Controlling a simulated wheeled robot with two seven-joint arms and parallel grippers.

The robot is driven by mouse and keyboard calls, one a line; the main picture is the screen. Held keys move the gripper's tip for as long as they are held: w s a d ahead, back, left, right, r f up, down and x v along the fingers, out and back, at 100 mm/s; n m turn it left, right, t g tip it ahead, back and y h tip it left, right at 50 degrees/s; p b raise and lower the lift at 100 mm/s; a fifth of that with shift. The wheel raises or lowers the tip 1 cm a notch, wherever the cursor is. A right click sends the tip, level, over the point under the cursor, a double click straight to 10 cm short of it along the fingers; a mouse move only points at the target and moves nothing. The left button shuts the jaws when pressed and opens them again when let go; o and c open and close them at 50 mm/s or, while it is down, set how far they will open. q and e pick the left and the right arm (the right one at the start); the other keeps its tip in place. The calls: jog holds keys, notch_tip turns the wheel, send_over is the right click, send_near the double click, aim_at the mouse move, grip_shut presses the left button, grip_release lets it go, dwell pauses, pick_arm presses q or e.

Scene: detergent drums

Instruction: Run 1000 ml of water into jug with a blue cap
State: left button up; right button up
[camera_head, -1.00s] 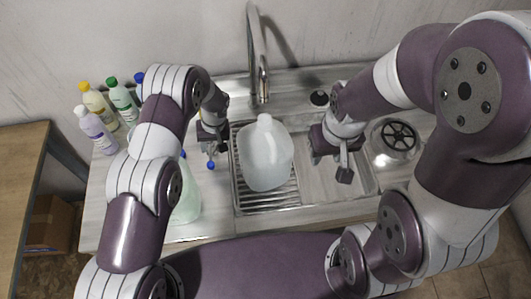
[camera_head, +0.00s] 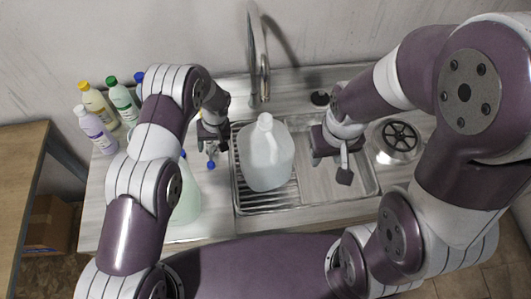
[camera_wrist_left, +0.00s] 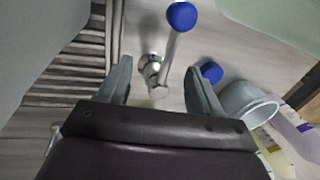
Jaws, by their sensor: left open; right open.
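A translucent whitish jug (camera_head: 266,160) stands in the left part of the sink on the ribbed rack, its pale neck just in front of and below the tap spout (camera_head: 264,92). No blue cap shows on it, and no stream is visible. My left gripper (camera_head: 211,151) is open at a lever with a blue knob (camera_head: 211,165). In the left wrist view, the blue knob (camera_wrist_left: 181,15) and its metal base (camera_wrist_left: 152,68) show between the spread fingers; contact cannot be told. My right gripper (camera_head: 328,168) is open and empty, right of the jug and apart from it.
A greenish jug (camera_head: 187,204) stands left of the sink, partly hidden by my left arm, with a blue spot (camera_head: 183,154) at its top. Several bottles (camera_head: 97,106) stand at the back left. The right basin (camera_head: 358,180) is empty beneath my right gripper.

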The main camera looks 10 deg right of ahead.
pick_arm(q)
jog(key=r+p, duration=0.1)
jog(key=r, duration=0.1)
jog(key=d+r, duration=0.1)
jog(key=r, duration=0.1)
jog(key=shift+d+r+p, duration=0.1)
jog(key=shift+r+p, duration=0.05)
jog(key=shift+p, duration=0.2)
jog(key=shift+w+r, duration=0.1)
notch_tip(320, 180, up, 12)
jog(key=d+b, duration=0.2)
jog(key=shift+d+r, duration=0.15)
jog(key=shift+d, duration=0.1)
